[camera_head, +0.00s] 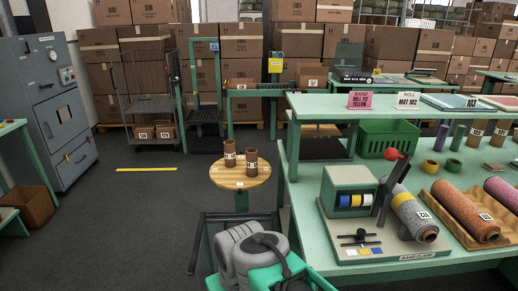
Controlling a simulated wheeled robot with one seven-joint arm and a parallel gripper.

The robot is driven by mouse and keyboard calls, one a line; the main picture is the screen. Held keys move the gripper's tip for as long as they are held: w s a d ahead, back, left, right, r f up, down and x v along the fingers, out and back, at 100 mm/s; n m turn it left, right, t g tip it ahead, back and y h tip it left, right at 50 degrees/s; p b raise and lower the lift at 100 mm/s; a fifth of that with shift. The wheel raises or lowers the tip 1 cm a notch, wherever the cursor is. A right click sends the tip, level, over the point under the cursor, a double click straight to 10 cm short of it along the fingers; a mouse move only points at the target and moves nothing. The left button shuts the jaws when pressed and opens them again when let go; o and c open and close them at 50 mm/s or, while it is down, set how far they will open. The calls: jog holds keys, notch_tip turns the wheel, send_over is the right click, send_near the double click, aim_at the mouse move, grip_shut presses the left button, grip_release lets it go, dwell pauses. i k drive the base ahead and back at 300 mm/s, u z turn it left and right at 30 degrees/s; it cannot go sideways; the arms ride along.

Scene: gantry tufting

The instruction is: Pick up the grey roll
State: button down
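The grey roll (409,211) is a speckled grey cylinder with a white label, lying on the green bench (330,240) at the right. It rests at the right side of the band clamp (350,205), and its near end shows a brownish spiral. The clamp's dark lever with a red knob (391,154) rises beside the roll and overlaps its left side. My folded grey arm is at the bottom centre, left of the bench and well apart from the roll. A dark part there may be my gripper (268,243); its fingers cannot be made out.
An orange-brown roll (466,212) lies in a tan tray right of the grey roll. A raised shelf (420,112) spans the bench's back. A round wooden table (226,181) with two brown cylinders stands left of the bench. Floor (130,225) at the left is open.

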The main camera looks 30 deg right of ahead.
aim_at(419, 222)
jog(key=u, duration=2.55)
jog(key=k, duration=1.9)
jog(key=z, duration=0.25)
